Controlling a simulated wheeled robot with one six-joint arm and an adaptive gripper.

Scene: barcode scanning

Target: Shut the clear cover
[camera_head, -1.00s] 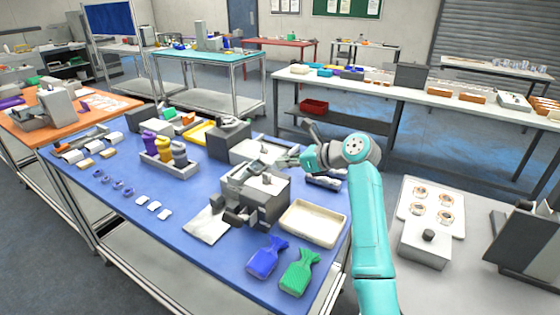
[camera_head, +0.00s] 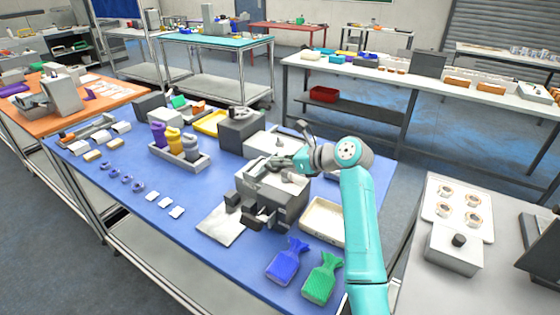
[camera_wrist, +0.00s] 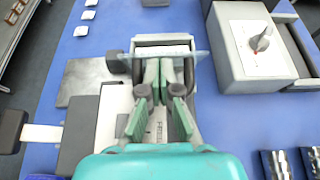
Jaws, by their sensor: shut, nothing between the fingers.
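The grey machine (camera_head: 272,195) stands on the blue table among other items. In the wrist view, a thin translucent strip (camera_wrist: 201,55), which looks like the edge of the clear cover, crosses the machine just past my fingertips. How far the cover is tilted is hard to tell. My gripper (camera_head: 277,162) is over the top of the machine. In the wrist view my gripper (camera_wrist: 165,66) has its green finger pads together with nothing between them, close to the strip; contact cannot be told. My wrist hides part of the machine.
A cream tray (camera_head: 326,214) lies right of the machine, with a blue bag (camera_head: 286,262) and a green bag (camera_head: 322,279) in front. A grey box with a knob (camera_wrist: 257,55) stands at right in the wrist view. A holder with bottles (camera_head: 181,157) stands at left.

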